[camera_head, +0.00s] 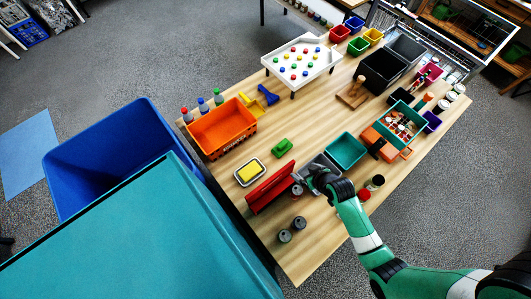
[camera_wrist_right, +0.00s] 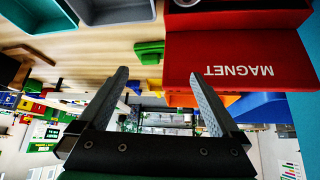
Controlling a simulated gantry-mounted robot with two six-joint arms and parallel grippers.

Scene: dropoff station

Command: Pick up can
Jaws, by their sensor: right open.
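Two dark grey cans stand near the table's front edge in the head view, one can (camera_head: 299,223) just behind the other can (camera_head: 284,236). A third can (camera_head: 296,190) stands beside the red box (camera_head: 270,188), close to my right gripper (camera_head: 305,176). My right gripper is open, and in the right wrist view its fingers (camera_wrist_right: 158,85) are spread with nothing held between them. The red box, marked MAGNET upside down, fills the upper right of that view (camera_wrist_right: 240,62). I cannot make out a whole can there. My left gripper is not in view.
A teal bin (camera_head: 345,151) and a grey tray lie right beside my right gripper. A yellow sponge dish (camera_head: 249,171), a green block (camera_head: 282,147) and an orange crate (camera_head: 221,130) are farther left. A blue bin (camera_head: 110,150) stands left of the table (camera_head: 308,262). The table's front corner is bare.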

